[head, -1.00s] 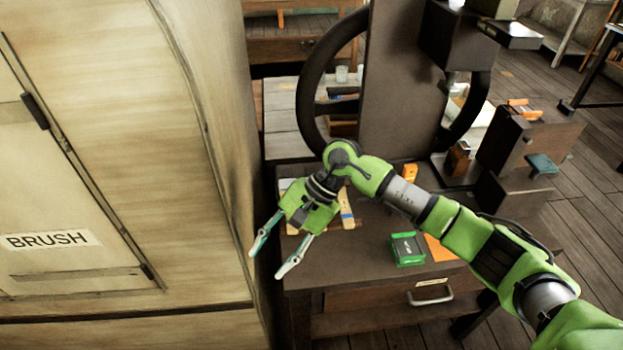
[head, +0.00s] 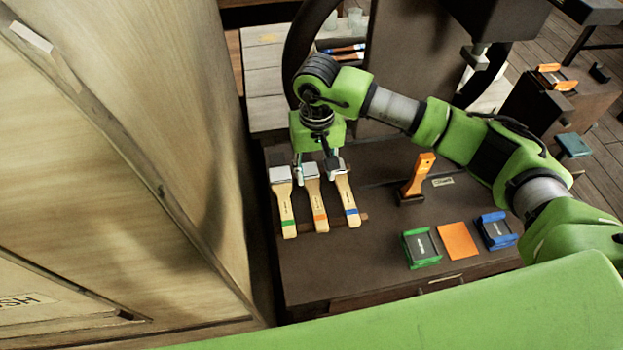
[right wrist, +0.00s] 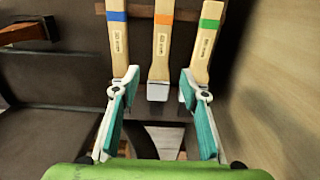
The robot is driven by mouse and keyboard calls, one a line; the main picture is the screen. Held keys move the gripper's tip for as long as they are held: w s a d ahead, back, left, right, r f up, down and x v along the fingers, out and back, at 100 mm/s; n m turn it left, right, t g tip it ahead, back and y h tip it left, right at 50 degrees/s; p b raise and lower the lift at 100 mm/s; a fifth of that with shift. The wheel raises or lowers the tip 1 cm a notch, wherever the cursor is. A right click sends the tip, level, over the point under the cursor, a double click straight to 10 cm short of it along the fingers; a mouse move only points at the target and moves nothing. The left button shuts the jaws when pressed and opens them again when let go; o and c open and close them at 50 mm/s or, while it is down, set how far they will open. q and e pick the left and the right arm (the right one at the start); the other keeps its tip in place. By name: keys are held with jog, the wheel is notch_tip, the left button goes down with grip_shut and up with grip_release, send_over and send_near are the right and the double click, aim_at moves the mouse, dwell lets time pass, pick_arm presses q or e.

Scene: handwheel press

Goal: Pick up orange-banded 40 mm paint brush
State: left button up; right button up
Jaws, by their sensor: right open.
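The orange-banded brush (head: 316,204) lies with its pale wooden handle toward the front of the dark press table (head: 375,270). It is the middle one of three brushes. The green-banded brush (head: 285,206) is on its left and the blue-banded brush (head: 346,202) on its right. My right gripper (head: 318,172) points down over their ferrule ends, open and empty. In the right wrist view the orange-banded brush (right wrist: 161,45) shows between the two spread fingers (right wrist: 160,96). The fingertips overlap the lower ends of the outer two brushes; contact cannot be told. My left gripper is out of view.
An orange-handled tool (head: 420,175) stands upright right of the brushes. Nearer the front are a green holder (head: 421,248), an orange pad (head: 457,241) and a blue holder (head: 496,230). A large handwheel (head: 300,45) stands behind. A wooden cabinet (head: 150,130) bounds the left side.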

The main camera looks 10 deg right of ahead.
aim_at(315, 195)
notch_tip(315, 195, down, 3)
jog(key=shift+r, duration=0.15)
jog(key=shift+f+p, duration=0.35)
jog(key=shift+f, duration=0.15)
jog(key=shift+f+p, duration=0.3)
jog(key=shift+f, duration=0.05)
notch_tip(315, 195, down, 3)
jog(key=shift+s+a+f+p, duration=0.1)
jog(key=shift+s+f+p, duration=0.1)
jog(key=shift+p, duration=0.5)
jog(key=shift+w+f, duration=0.15)
jog(key=shift+f, duration=0.35)
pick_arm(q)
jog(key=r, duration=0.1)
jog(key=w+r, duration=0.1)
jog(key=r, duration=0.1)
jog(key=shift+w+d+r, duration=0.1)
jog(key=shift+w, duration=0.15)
pick_arm(e)
grip_shut()
